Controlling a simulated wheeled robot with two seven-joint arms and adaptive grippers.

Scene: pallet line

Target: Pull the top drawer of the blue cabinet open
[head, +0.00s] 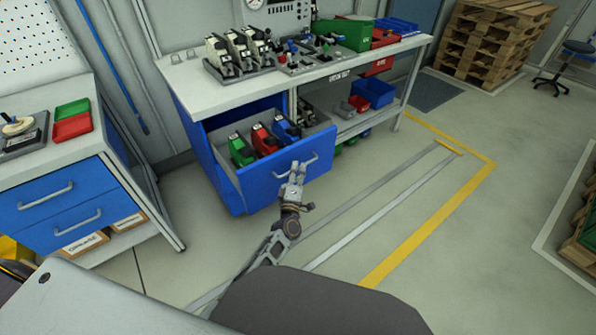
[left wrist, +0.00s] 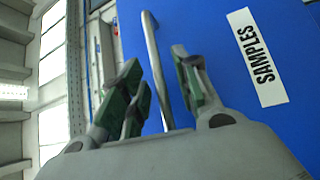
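The blue cabinet (head: 188,122) stands under the workbench. Its top drawer (head: 262,190) is pulled well out, with green, red and blue devices inside. The drawer front, with a white SAMPLES label (left wrist: 257,58), fills much of the left wrist view. My left gripper (head: 296,170) is at the drawer's grey handle (head: 311,158). In the left wrist view, the fingers of my left gripper (left wrist: 158,75) are apart, with the handle (left wrist: 153,50) between them and gaps showing at its sides. My right gripper is not in view.
A second bench with blue drawers (head: 55,198) stands at the left. The workbench top (head: 190,82) carries devices and bins. Pallets (head: 495,40) are stacked at the back right. The floor right of the drawer, with yellow tape (head: 430,222), is clear.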

